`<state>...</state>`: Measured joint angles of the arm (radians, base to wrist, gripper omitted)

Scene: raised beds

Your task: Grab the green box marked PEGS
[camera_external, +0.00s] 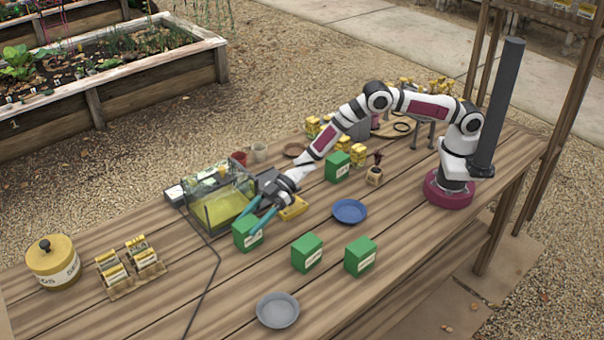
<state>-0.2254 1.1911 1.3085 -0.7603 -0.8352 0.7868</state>
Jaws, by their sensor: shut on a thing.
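My gripper (246,228) has its teal fingers closed on a green box (244,243) with a white label, in front of the glass tank. I cannot tell whether the box touches the table. Other green boxes with white labels stand on the table: one (307,252) right of the held box, one (360,256) further right, and one (337,167) behind, below my arm. The label lettering is too small to read, so I cannot tell which box is marked PEGS.
The glass tank (222,208) stands close behind my gripper, with a yellow object (294,209) beside it. A blue bowl (349,211) and grey bowl (278,310) sit nearby. A yellow tin (53,262) and seed packets (140,252) are left; a dark cable (212,280) crosses the table.

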